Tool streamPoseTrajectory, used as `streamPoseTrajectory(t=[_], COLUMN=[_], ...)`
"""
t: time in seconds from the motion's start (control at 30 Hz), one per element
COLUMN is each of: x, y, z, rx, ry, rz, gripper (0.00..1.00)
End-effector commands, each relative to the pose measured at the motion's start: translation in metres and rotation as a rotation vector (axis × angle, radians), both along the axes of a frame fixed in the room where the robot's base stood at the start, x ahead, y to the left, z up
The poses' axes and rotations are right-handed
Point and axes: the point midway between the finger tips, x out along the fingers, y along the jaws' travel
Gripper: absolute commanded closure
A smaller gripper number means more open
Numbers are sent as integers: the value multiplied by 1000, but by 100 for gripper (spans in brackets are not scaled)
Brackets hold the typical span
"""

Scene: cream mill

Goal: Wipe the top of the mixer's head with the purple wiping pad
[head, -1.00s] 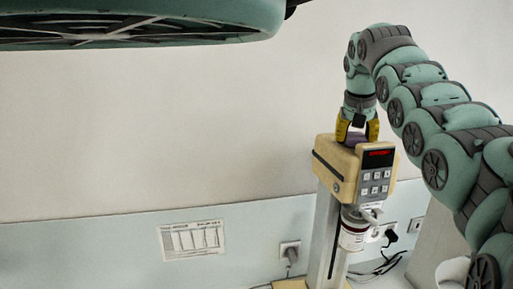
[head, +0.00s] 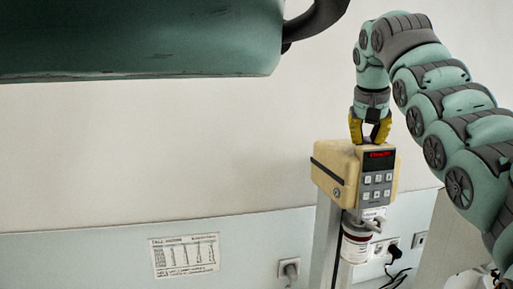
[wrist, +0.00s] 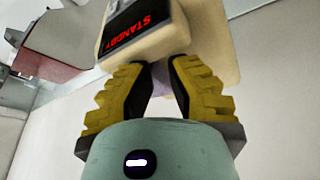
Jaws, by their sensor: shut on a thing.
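The mixer's head (head: 333,162) is a cream box with a dark band and a grey front panel with a red display. In the wrist view the head (wrist: 112,65) shows at the top, its display reading STANDBY. My gripper (head: 370,138) points down at the head's top, close to the front panel edge, with yellow fingers on either side. The purple wiping pad (wrist: 160,84) shows as a small patch between the fingertips in the wrist view, and the gripper is shut on it. Most of the pad is hidden; whether it touches the top cannot be told.
The mixer's stand column (head: 322,245) is below the head, with a white and red-banded container (head: 355,246) beside it. Wall sockets (head: 289,268) and black cables are low on the wall. A printed chart (head: 184,255) hangs at left. Bare wall lies left of the head.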

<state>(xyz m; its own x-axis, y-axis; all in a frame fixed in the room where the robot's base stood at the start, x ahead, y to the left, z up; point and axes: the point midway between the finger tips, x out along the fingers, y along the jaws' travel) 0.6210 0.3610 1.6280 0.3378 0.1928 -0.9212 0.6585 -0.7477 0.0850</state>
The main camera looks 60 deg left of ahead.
Motion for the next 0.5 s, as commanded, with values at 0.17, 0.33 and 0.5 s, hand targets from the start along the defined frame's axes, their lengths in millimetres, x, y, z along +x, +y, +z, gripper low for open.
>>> streamPoseTrajectory(t=[0.17, 0.33, 0.5], x=[-1, 0, 1], y=[7, 19, 28], z=[-7, -10, -10], rx=[-27, -23, -20], ry=[31, 32, 33], rz=[9, 19, 26], gripper=[100, 100, 100])
